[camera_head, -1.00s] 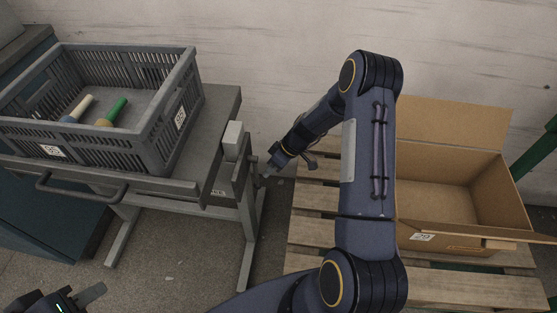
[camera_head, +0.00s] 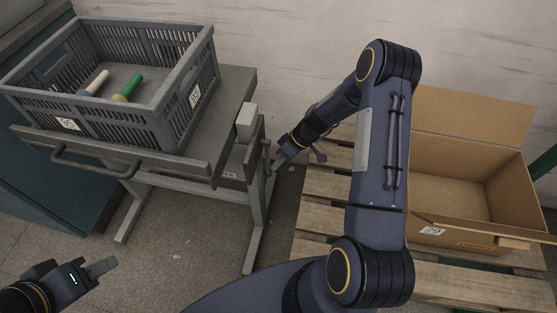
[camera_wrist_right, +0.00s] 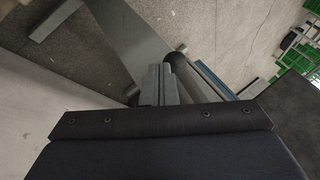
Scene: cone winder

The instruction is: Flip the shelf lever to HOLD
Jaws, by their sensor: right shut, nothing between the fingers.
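The grey shelf (camera_head: 235,90) stands at the left. At its right end are a pale grey block (camera_head: 246,122) and a post with a small white label (camera_head: 230,175) too small to read. I cannot clearly tell which part is the lever or how it is set. My right gripper (camera_head: 276,167) is shut and empty, just right of the post. In the right wrist view its fingers (camera_wrist_right: 165,86) are together, beside a dark round rod (camera_wrist_right: 178,62); I cannot tell whether they touch it. My left gripper (camera_head: 103,267) is at the lower left, away from the shelf.
A grey slatted crate (camera_head: 150,125) holding a few cones sits on the shelf, with a bar handle (camera_head: 90,165) in front. A wooden pallet (camera_head: 318,205) bears an open cardboard box (camera_head: 470,245) at the right. Floor between shelf and pallet is clear.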

